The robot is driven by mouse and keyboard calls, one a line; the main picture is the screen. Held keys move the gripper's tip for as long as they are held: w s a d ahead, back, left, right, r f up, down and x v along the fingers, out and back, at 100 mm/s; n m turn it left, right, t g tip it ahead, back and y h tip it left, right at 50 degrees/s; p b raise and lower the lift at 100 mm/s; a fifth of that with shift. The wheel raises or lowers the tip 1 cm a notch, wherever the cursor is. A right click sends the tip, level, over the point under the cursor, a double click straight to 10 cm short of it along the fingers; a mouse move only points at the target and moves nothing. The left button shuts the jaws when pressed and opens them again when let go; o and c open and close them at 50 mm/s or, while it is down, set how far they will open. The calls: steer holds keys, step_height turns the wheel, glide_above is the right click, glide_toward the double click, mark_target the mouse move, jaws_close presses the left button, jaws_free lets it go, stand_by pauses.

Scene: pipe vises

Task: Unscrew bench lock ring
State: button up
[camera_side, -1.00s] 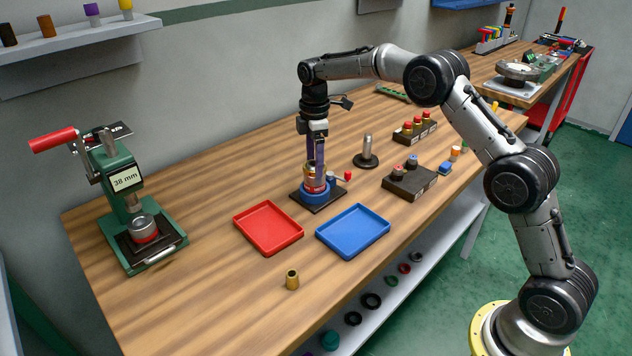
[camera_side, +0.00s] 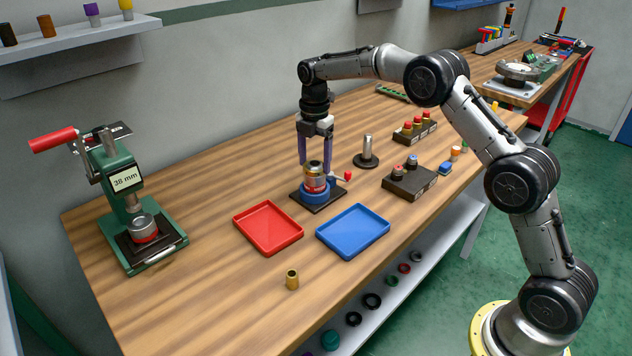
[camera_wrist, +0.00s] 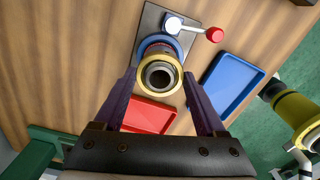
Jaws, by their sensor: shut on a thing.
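The bench vise (camera_side: 313,195) has a blue collar on a dark square base plate, with a red-knobbed handle (camera_side: 347,176) at its right. A silver and red pipe assembly stands upright in it, with a brass-yellow lock ring (camera_wrist: 160,74) round its top and a dark bore in the middle. My gripper (camera_side: 316,162) points straight down over the vise. Its two purple fingers are shut on the lock ring from opposite sides; the wrist view shows my gripper (camera_wrist: 160,76) with one finger on each side of the ring. The ring's threads are hidden.
A red tray (camera_side: 268,228) and a blue tray (camera_side: 353,231) lie empty in front of the vise. A small brass sleeve (camera_side: 292,279) stands near the front edge. A metal post (camera_side: 367,152) and a dark block (camera_side: 410,181) stand right. A green press (camera_side: 125,190) stands left.

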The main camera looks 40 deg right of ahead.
steer(key=n, duration=1.1)
steer(key=o, duration=1.5)
steer(key=shift+c, duration=0.2)
